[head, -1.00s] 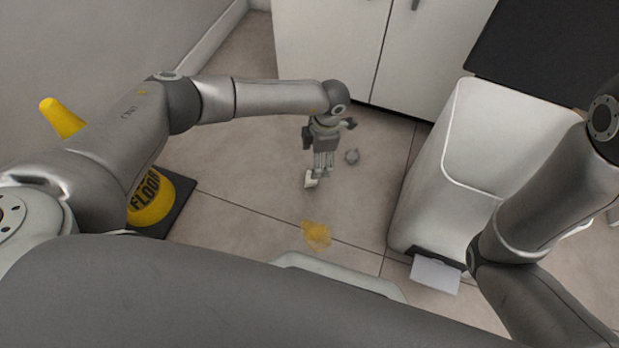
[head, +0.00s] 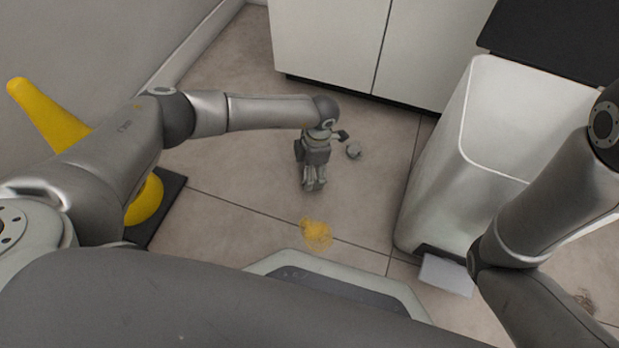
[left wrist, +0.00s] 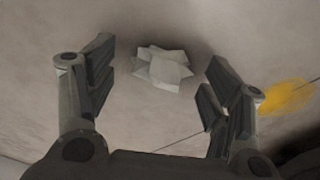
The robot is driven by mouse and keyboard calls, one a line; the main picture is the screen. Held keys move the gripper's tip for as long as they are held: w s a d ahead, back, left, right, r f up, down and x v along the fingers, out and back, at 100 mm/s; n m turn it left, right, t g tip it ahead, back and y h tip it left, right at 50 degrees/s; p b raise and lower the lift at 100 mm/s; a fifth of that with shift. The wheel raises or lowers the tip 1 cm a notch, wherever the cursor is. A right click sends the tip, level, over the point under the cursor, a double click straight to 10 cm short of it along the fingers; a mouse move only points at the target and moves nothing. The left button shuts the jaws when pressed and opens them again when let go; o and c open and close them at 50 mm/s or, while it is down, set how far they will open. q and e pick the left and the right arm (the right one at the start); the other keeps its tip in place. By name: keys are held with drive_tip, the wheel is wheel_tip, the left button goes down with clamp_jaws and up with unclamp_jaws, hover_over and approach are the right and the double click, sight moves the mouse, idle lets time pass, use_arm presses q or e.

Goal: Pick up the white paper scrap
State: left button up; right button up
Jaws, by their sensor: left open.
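The white paper scrap (left wrist: 162,68) lies on the tiled floor, pale and crumpled, in the left wrist view. It shows in the gap between the two dark fingers of my left gripper, beyond the tips, with neither finger visibly touching it. In the head view my left gripper (head: 313,186) points down at the floor and hides the scrap. The left gripper is open and empty. My right arm shows at the right, but its gripper is out of view.
A yellow spill (head: 316,233) lies nearer me on the floor.

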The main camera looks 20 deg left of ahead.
use_arm(q)
drive_tip(key=c, duration=0.7)
drive_tip(key=shift+c, duration=0.2)
drive_tip(key=shift+r, duration=0.1)
